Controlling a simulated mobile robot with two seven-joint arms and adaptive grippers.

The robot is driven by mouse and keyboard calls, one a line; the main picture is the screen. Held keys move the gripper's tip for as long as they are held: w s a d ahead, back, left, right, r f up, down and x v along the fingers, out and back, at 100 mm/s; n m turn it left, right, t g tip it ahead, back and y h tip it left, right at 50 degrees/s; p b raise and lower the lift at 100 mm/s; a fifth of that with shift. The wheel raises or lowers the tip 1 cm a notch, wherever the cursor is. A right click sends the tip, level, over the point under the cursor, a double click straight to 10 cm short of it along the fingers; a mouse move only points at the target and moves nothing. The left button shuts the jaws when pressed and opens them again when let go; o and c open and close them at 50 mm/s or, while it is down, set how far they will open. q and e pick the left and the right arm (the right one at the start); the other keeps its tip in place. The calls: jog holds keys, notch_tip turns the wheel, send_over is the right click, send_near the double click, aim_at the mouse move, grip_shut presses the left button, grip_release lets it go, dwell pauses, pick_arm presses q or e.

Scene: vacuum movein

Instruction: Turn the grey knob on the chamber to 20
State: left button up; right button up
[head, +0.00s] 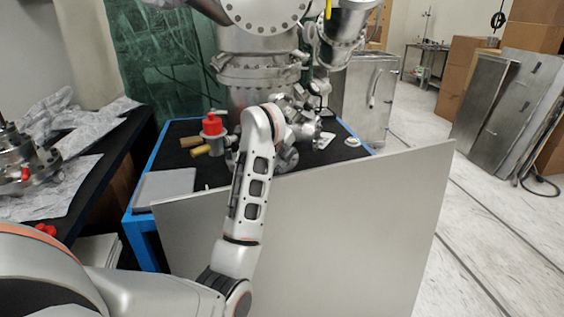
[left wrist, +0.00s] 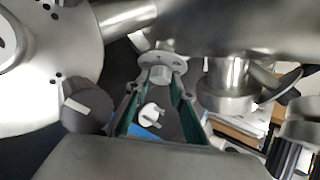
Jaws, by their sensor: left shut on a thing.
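My left arm reaches up from the lower left in the head view to the metal chamber (head: 262,75). My left gripper (left wrist: 160,82) shows in the left wrist view with its two green-lined fingers converging. Its fingertips close around the grey knob (left wrist: 160,72), a small cylinder in front of a pale round disc. The gripper is shut on this knob. No number or scale mark can be read on the disc. In the head view my wrist and the chamber fittings hide the knob. My right gripper is in neither view.
A dark knob (left wrist: 88,106) with a white mark sits left of the fingers, and metal pipes and fittings crowd around. A red-capped valve (head: 212,125) stands on the blue-framed table (head: 145,222). A large grey panel (head: 350,235) stands in front of it.

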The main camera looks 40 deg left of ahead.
pick_arm(q)
jog(key=shift+r+p, duration=0.5)
jog(key=shift+p, duration=0.15)
jog(key=shift+f+m+g, duration=0.1)
jog(key=shift+m+g, duration=0.3)
jog(key=shift+f, duration=0.4)
jog(key=o, duration=1.1)
jog(key=shift+c, duration=0.2)
jog(key=shift+o, duration=0.2)
jog(key=v, duration=1.2)
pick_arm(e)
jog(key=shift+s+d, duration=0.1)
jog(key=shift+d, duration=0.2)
pick_arm(q)
jog(key=shift+w+d, duration=0.1)
